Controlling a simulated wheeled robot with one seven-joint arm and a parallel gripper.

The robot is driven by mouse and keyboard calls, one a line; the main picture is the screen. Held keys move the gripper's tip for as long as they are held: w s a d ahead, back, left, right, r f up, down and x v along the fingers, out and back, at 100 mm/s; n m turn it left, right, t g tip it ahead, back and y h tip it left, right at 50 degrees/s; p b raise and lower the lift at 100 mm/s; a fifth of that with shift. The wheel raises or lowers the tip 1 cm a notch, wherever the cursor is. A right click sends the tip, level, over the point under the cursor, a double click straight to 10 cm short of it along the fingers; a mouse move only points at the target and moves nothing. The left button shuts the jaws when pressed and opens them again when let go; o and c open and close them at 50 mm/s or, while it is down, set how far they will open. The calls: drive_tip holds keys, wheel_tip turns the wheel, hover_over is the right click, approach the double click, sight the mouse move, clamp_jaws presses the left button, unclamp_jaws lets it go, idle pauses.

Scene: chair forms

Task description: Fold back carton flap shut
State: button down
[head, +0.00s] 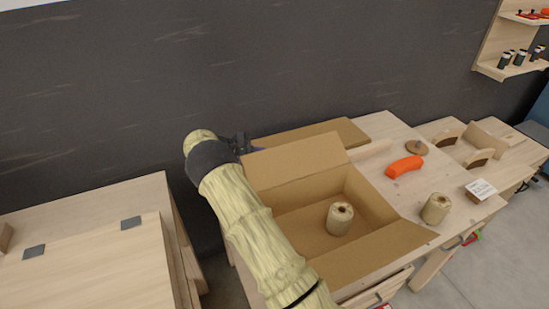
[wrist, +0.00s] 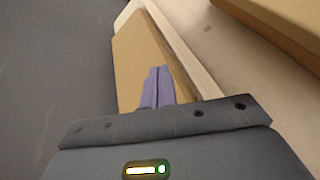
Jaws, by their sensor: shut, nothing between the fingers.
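An open brown cardboard carton (head: 290,222) stands on the wooden workbench. Its back flap (head: 295,162) stands raised and tilted at the rear edge. A front flap (head: 372,258) is splayed outward. A beige roll (head: 340,217) sits inside the carton. My gripper (head: 257,149) is just beyond the upper left corner of the raised flap; I cannot tell whether it touches. In the wrist view its purple fingers (wrist: 157,88) are together and empty, above a flat brown slab (wrist: 138,62). This slab also appears behind the flap in the head view (head: 325,133). My arm hides the carton's left side.
A second roll (head: 435,208), an orange object (head: 404,167), a round wooden piece (head: 416,147) and a white-topped block (head: 481,190) are on the bench to the right. The dark wall (head: 290,60) is close behind. Another wooden bench (head: 90,255) stands left.

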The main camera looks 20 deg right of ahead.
sight(277, 159)
drive_tip(key=s+a+h, duration=0.1)
drive_tip(key=s, duration=0.1)
drive_tip(key=s+a+g+h, duration=0.1)
drive_tip(key=a+h, duration=0.1)
drive_tip(key=shift+s+a+f, duration=0.2)
drive_tip(key=shift+s+f, duration=0.15)
drive_tip(key=shift+f, duration=0.05)
drive_tip(key=s+a+r+m+h, duration=0.1)
drive_tip(key=s+a+r+h, duration=0.1)
drive_tip(key=s+a+h, duration=0.25)
drive_tip(key=shift+y, duration=0.25)
drive_tip(key=shift+w+p+x, duration=0.2)
drive_tip(key=shift+p+x, duration=0.5)
drive_tip(key=shift+x, duration=1.5)
drive_tip(key=shift+w+p+x, duration=0.15)
drive_tip(key=shift+p+x, duration=0.5)
drive_tip(key=shift+x, duration=1.6)
drive_tip(key=shift+d+f, duration=0.15)
drive_tip(key=shift+d, duration=0.45)
drive_tip(key=shift+r+m+g, duration=0.2)
drive_tip(key=shift+m+g, duration=0.2)
drive_tip(key=shift+m, duration=0.1)
